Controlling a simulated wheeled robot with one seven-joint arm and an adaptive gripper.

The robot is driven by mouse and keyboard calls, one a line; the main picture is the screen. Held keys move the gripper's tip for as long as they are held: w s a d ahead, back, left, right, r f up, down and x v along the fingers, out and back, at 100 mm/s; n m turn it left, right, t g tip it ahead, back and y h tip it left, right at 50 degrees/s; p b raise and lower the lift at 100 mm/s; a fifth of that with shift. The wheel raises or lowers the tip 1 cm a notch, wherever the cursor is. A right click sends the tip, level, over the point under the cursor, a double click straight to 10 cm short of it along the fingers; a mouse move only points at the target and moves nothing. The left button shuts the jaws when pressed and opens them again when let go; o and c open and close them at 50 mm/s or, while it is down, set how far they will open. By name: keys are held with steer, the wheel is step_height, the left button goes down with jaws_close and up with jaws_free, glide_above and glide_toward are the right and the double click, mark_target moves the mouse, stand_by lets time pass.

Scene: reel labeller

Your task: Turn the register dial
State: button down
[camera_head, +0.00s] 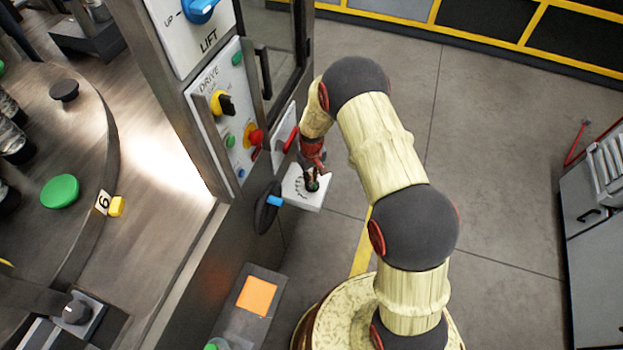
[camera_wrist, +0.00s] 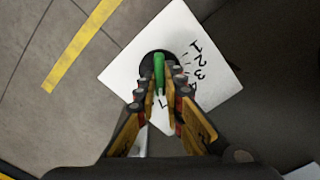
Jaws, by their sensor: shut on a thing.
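The register dial is a black round knob (camera_wrist: 147,58) with a green pointer bar (camera_wrist: 159,68), set on a white square plate (camera_wrist: 205,35). Printed numerals 1, 2 and 3 and tick marks show on the plate; others are partly covered by the fingers. In the head view the plate (camera_head: 294,192) juts from the machine's side, with the knob mostly hidden under my gripper (camera_head: 313,180). In the wrist view my gripper (camera_wrist: 161,88) has its fingers on either side of the green bar and is shut on it.
The machine's control panel (camera_head: 205,92) carries a yellow selector (camera_head: 217,103) and a red button (camera_head: 255,138). A black handwheel (camera_head: 266,208) sits close left of the plate. A box with an orange top (camera_head: 257,296) stands below. Open floor (camera_head: 500,170) lies to the right.

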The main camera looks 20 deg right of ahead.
stand_by(0.3)
steer(key=c, duration=2)
jaws_free()
steer(key=shift+o, duration=0.5)
step_height(320, 180, up, 12)
